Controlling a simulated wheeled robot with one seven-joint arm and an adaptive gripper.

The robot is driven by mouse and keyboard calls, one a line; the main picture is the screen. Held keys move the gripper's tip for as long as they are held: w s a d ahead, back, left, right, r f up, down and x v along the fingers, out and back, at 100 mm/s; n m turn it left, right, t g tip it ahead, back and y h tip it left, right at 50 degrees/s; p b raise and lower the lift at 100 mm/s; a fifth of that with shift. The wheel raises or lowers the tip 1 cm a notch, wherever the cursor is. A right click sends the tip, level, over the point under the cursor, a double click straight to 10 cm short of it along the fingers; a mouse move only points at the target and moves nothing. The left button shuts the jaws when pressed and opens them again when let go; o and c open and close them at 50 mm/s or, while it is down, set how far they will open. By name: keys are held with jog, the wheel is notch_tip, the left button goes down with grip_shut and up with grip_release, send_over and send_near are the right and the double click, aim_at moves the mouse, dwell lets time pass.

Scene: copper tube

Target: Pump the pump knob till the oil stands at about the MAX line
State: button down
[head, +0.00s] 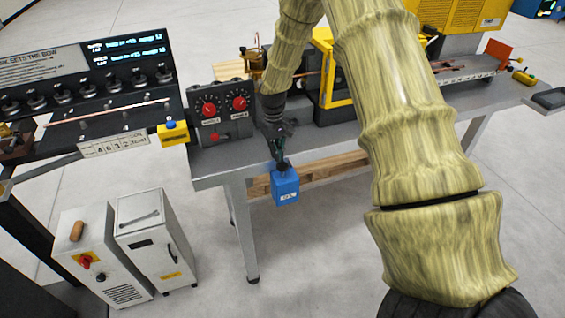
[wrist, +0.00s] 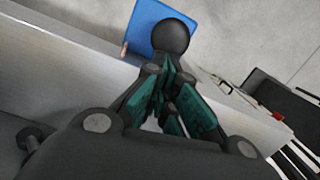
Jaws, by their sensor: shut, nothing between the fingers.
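The pump knob is a black ball (wrist: 171,36) on top of a blue box (head: 286,187), which sits at the table's front edge. The blue box also shows behind the knob in the wrist view (wrist: 143,24). My gripper (head: 280,157) points down right over the knob and is shut and empty. In the wrist view its green-padded fingers (wrist: 168,68) come together just at the near side of the ball. I cannot tell whether they touch it. I cannot make out the oil level or a MAX line in either view.
A grey panel with two red dials (head: 222,106) stands on the table left of my gripper. A yellow box with a blue button (head: 172,132) is further left. A yellow machine frame (head: 335,85) stands behind my arm. The floor before the table (head: 330,250) is clear.

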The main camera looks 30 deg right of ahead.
notch_tip(320, 180, up, 12)
jog(key=w, duration=0.1)
dwell(0.7)
jog(key=shift+w+f, duration=0.1)
dwell(1.1)
jog(key=s+a+f+b, duration=0.2)
jog(key=s+a+f, duration=0.25)
jog(key=f, duration=0.55)
jog(key=s+a+f+b, duration=0.1)
jog(key=s+a+f, duration=0.4)
jog(key=f, duration=0.6)
jog(key=s+a+f+b, duration=0.2)
jog(key=s+a+f, duration=0.1)
jog(key=s+f, duration=0.55)
jog(key=s+a+f+b, duration=0.1)
jog(key=s+f, duration=0.3)
jog(key=s, duration=0.4)
jog(key=s+a+f+b, duration=0.2)
jog(key=s+a+f, duration=0.2)
jog(key=s, duration=0.4)
jog(key=s+a+f+t+b, duration=0.1)
jog(key=s+a+f+b, duration=0.1)
jog(key=s+f, duration=0.4)
jog(key=s+a, duration=0.1)
jog(key=s, duration=0.2)
jog(key=shift+n, duration=0.3)
